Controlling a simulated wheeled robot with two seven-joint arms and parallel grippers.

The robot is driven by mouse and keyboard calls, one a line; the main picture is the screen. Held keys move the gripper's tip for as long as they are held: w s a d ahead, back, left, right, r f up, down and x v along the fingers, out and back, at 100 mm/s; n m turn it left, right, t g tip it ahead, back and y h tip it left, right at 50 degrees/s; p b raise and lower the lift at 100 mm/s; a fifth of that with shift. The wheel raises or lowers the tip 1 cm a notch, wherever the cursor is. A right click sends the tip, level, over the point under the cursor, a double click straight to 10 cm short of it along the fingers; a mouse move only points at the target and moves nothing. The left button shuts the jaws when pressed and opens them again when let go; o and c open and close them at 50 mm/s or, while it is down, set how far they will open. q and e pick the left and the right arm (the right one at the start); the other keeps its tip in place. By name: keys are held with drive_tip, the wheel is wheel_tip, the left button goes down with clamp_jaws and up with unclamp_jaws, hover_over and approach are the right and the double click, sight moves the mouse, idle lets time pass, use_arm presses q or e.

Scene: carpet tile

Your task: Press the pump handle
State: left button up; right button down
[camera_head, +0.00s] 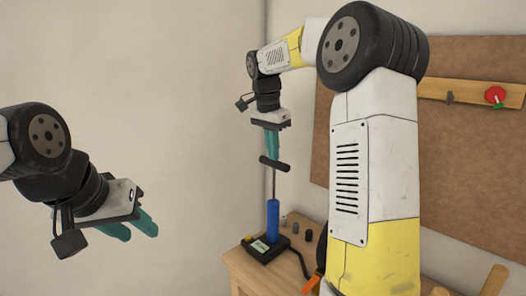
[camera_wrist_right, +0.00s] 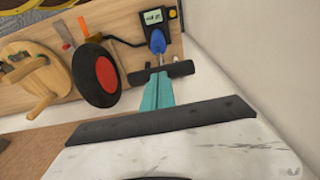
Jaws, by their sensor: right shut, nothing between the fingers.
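The pump has a blue cylinder (camera_head: 272,222), a thin rod raised from its top and a black crossbar handle (camera_head: 274,164). It stands upright on a black base with a small display (camera_head: 266,248), on a wooden table. My right gripper (camera_head: 272,152) is shut and empty, pointing down directly above the handle's middle. In the right wrist view its teal fingertips (camera_wrist_right: 160,78) meet the handle (camera_wrist_right: 178,70) in the picture; I cannot tell whether they touch. The blue cylinder (camera_wrist_right: 158,42) shows beyond. My left gripper (camera_head: 139,235) is open and empty in the air at left, far from the pump.
A black wheel with a red hub (camera_wrist_right: 104,74) and a round wooden piece (camera_wrist_right: 40,75) lie nearby. A wall is close to the left; a brown pegboard (camera_head: 460,150) stands behind.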

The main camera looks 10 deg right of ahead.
sight(273, 194)
wheel_tip(273, 194, down, 13)
drive_tip(key=shift+s, duration=0.15)
idle(0.4)
drive_tip(key=shift+r, duration=0.2)
wheel_tip(273, 194, up, 14)
drive_tip(key=a, duration=0.2)
drive_tip(key=shift+s, duration=0.45)
drive_tip(key=shift+r, duration=0.1)
idle(1.2)
